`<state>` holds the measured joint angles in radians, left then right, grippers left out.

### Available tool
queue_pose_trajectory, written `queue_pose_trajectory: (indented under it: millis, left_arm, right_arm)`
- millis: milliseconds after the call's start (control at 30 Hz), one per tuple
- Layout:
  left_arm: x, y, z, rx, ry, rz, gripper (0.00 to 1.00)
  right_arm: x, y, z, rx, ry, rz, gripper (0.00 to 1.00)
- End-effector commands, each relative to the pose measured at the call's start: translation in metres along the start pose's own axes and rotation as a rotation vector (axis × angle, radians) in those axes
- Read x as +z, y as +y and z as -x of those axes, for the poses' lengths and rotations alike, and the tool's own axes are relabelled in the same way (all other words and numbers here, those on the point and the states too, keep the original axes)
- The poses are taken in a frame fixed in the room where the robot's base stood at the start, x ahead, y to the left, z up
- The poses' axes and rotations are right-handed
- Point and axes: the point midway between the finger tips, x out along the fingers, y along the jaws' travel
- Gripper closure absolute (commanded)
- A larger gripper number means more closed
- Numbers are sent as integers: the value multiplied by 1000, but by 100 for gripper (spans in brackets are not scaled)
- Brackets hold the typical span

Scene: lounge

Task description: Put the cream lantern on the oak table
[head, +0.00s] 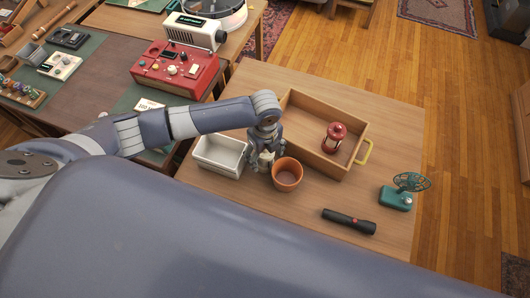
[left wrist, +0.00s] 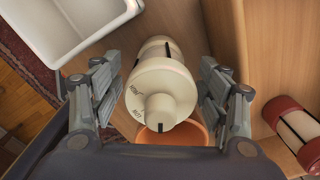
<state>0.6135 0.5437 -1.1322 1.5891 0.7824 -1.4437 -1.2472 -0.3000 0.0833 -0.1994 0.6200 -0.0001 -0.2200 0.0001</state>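The cream lantern (left wrist: 161,90) is seen from above in the left wrist view, between the two fingers of my left gripper (left wrist: 160,95). Narrow gaps show on both sides of it, so the fingers are open around it. In the head view my left gripper (head: 267,160) reaches down over the light wooden table (head: 240,200), and a little of the cream lantern (head: 265,158) shows between the fingers. The lantern's base is hidden. I cannot tell from its look whether this table is the oak one. My right gripper is not in view.
A terracotta pot (head: 287,174) is close beside the lantern, a white bin (head: 220,155) to its left. A wooden tray (head: 300,103) holding a red lantern (head: 335,136) is behind. A flashlight (head: 349,221) and teal fan (head: 397,197) lie right. Another table (head: 100,75) holds devices.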

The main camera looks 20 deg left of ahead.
Motion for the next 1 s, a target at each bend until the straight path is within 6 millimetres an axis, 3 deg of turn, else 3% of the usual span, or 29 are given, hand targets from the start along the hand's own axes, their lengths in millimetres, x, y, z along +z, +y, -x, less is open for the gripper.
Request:
queue_pose_trajectory:
  millis: [333,800,1000]
  left_arm:
    - [0,-1,10,-3,0,-1,31]
    - [0,-1,102,-4,-1,0,31]
    - [0,-1,121,-1,0,0,31]
  right_arm:
    - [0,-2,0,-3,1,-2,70]
    - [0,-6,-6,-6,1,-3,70]
    - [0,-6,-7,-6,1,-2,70]
